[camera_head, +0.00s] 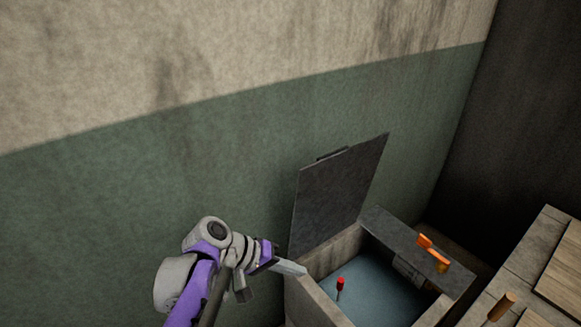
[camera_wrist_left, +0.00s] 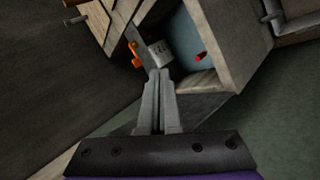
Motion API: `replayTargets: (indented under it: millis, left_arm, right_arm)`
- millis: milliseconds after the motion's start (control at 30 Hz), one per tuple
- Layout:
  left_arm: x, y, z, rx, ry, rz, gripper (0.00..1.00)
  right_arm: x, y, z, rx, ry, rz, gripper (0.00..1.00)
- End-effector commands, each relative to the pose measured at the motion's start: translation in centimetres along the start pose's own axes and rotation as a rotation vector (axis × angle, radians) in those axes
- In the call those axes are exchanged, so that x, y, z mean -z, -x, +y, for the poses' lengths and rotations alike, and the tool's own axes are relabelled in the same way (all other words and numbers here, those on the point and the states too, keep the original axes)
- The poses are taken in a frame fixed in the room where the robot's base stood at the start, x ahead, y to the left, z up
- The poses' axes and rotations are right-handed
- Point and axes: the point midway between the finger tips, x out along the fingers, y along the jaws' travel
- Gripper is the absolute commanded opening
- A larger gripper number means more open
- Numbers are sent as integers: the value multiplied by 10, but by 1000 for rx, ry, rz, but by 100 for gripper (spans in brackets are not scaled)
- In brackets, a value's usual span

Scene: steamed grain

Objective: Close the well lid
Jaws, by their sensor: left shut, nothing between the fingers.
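The dark grey well lid (camera_head: 334,194) stands raised, nearly upright, at the back of the well near the green wall. The well box (camera_head: 312,301) is open, with a blue-grey inside and a small red-topped piece (camera_head: 340,283) in it. I cannot tell whether the fingers touch the lid. My right gripper is not in view.
An orange handle (camera_head: 433,254) sits by a dark plate on the box's right side. Wooden boards (camera_head: 555,262) with an orange-brown knob (camera_head: 502,305) are at the right. The green and beige wall (camera_head: 200,150) runs behind.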

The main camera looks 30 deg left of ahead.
Motion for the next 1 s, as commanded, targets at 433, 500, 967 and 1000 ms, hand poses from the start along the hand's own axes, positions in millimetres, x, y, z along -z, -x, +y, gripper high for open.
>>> replayTargets:
  millis: [433, 500, 967, 1000]
  left_arm:
    - [173, 150, 38, -647, 104, 226, 0]
    - [176, 152, 40, -663, 101, 231, 0]
    - [193, 94, 86, -663, 100, 228, 0]
    - [194, 90, 89, -663, 100, 228, 0]
  right_arm:
    - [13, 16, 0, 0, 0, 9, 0]
    - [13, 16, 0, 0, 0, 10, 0]
    - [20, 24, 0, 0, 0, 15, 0]
    - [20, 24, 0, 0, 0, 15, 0]
